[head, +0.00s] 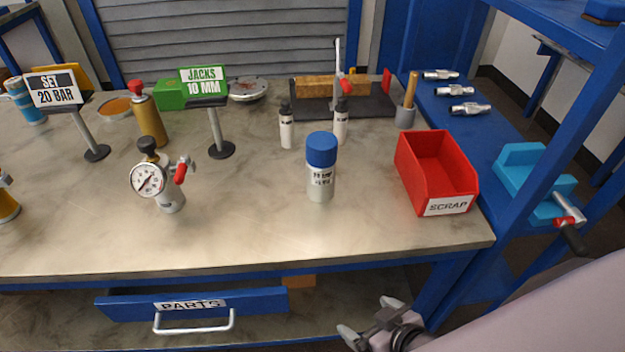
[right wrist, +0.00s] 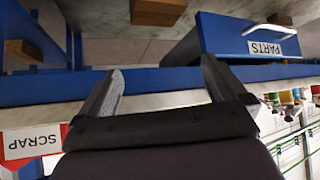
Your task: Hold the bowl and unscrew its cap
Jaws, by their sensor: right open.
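A pale grey cylindrical bowl (head: 320,184) with dark lettering stands upright on the bench, right of the middle. A blue cap (head: 321,149) sits on top of it. My right gripper (head: 366,317) is open and empty, below and in front of the bench's front edge, well apart from the bowl. Its two spread fingers also show in the right wrist view (right wrist: 162,66), with nothing between them. The bowl does not show in the right wrist view. My left gripper is not in view.
A red SCRAP bin (head: 436,172) stands right of the bowl. A pressure gauge (head: 148,180) with a red-handled valve stands to its left. Two small white bottles (head: 287,128) stand close behind. A blue PARTS drawer (head: 190,303) juts out below. Bench space in front of the bowl is clear.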

